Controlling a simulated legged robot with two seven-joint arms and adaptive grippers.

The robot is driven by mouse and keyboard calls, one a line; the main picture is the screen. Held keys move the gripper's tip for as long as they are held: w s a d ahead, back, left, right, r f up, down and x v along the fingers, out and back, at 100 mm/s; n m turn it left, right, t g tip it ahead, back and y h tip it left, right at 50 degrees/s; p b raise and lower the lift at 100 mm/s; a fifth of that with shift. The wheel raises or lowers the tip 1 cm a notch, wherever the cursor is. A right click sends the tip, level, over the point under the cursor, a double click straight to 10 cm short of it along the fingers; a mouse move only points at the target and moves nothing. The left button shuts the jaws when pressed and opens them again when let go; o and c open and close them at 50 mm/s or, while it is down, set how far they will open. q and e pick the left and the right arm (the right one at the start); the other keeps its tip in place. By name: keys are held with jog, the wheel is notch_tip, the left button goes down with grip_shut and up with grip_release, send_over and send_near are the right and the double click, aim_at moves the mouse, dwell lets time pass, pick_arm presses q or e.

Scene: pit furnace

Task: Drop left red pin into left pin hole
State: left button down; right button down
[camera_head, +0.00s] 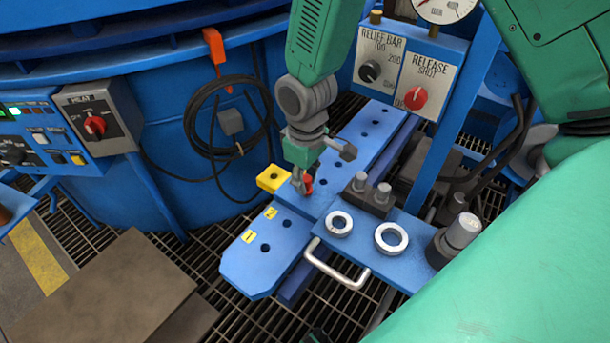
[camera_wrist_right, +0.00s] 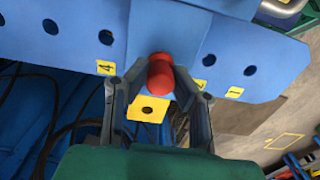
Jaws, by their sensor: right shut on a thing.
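My right gripper (camera_head: 303,186) points down just above the long blue plate (camera_head: 247,268), beside the yellow block. It is shut on a red pin (camera_head: 308,182). In the right wrist view the red pin (camera_wrist_right: 160,74) sits between the fingers (camera_wrist_right: 152,92), its rounded end showing. The plate has a row of dark holes; the hole by label 1 (camera_head: 265,248) and the hole by label 2 (camera_head: 288,224) are empty. The yellow block (camera_head: 273,178) has a hole too. Whether the pin touches the plate I cannot tell. My left gripper is not clearly seen.
A control panel (camera_head: 411,70) on a blue post stands behind right. A coiled black cable (camera_head: 230,125) hangs on the blue furnace wall.

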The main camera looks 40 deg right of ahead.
dwell(0.4)
jog(key=c, duration=1.3)
grip_release()
jog(key=shift+r, duration=0.1)
notch_tip(320, 180, up, 12)
jog(key=shift+f, duration=0.2)
